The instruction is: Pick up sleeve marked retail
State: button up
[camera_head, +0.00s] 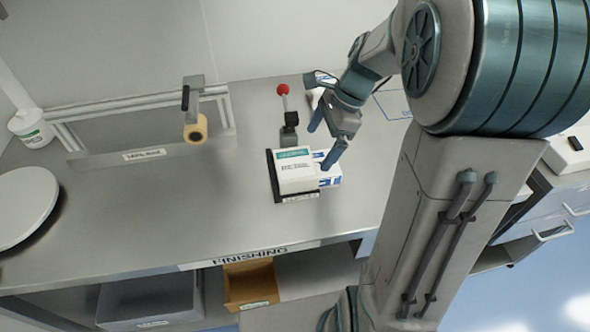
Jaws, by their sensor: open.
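A white block-like piece (296,175) with a teal band and print beginning with "RE" sits on a dark base on the steel bench. It may be the sleeve marked retail, but the full word is not legible. A smaller white-and-blue piece (329,178) lies against its right side. My gripper (321,144) is open, with its blue fingers angled down just above and to the right of the block. One fingertip is close to the white-and-blue piece; I cannot tell if they touch. Nothing shows between the fingers.
A red-knobbed lever (284,90) stands behind the block. A yellowish roll (196,130) hangs from a frame at left, and a round white disc (24,208) lies far left. The bench (170,215) is clear at front left. An orange bin (250,283) sits below.

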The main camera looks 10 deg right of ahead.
aim_at(311, 161)
jog(key=x, duration=0.5)
jog(key=shift+s+d+f, duration=0.1)
jog(key=shift+d, duration=0.1)
jog(key=c, duration=0.6)
